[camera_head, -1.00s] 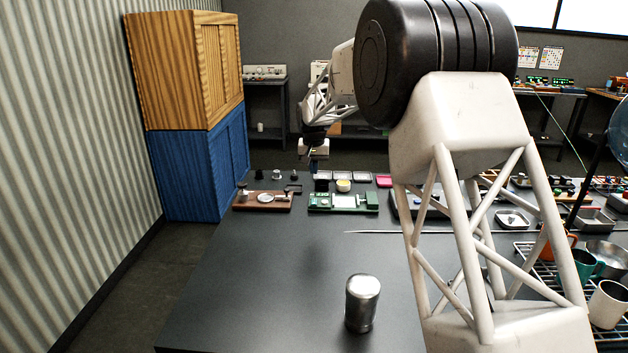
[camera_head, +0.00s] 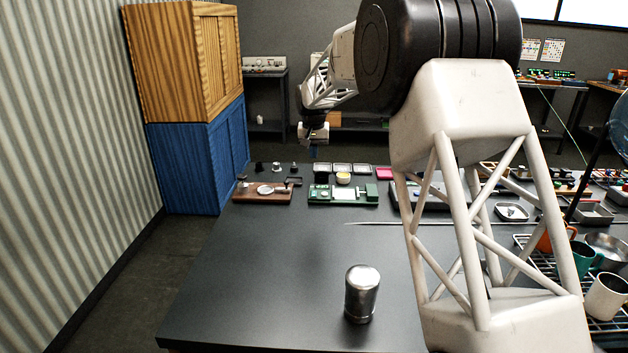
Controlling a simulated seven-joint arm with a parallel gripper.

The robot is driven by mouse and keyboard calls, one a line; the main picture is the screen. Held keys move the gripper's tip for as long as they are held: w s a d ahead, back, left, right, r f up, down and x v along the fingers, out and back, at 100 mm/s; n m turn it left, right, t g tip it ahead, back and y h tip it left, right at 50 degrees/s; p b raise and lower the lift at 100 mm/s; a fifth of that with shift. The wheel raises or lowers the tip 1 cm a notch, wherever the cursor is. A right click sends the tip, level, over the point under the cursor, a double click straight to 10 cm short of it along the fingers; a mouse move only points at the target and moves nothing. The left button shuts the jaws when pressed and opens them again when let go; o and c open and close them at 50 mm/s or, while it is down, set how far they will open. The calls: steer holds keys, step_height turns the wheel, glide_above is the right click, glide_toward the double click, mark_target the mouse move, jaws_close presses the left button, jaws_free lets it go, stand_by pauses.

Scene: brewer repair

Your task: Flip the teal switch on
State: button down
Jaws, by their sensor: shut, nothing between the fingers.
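I cannot make out the teal switch at this size. A green board (camera_head: 369,193) with a pale panel and small parts lies near the far edge of the dark table. A brown wooden board (camera_head: 263,197) with a round pale part lies to its left. My gripper (camera_head: 314,154) is at the far end of my arm, pointing down above the table's far edge, behind the green board as seen here. Its small bluish fingers are shut and empty, apart from the boards. My large arm link hides part of the table on the right.
A shiny metal canister (camera_head: 362,294) stands at the front of the table (camera_head: 270,270). Several small trays and a pink piece (camera_head: 385,173) lie along the far edge. Mugs and a wire rack (camera_head: 527,243) are at right. The table's left-front area is clear.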

mark_target(314, 191)
steer(key=shift+f, duration=0.1)
stand_by(0.4)
steer(key=f, duration=0.4)
steer(key=w+f, duration=0.1)
steer(key=f, duration=0.8)
steer(key=shift+w+f, duration=0.35)
steer(key=shift+w, duration=0.05)
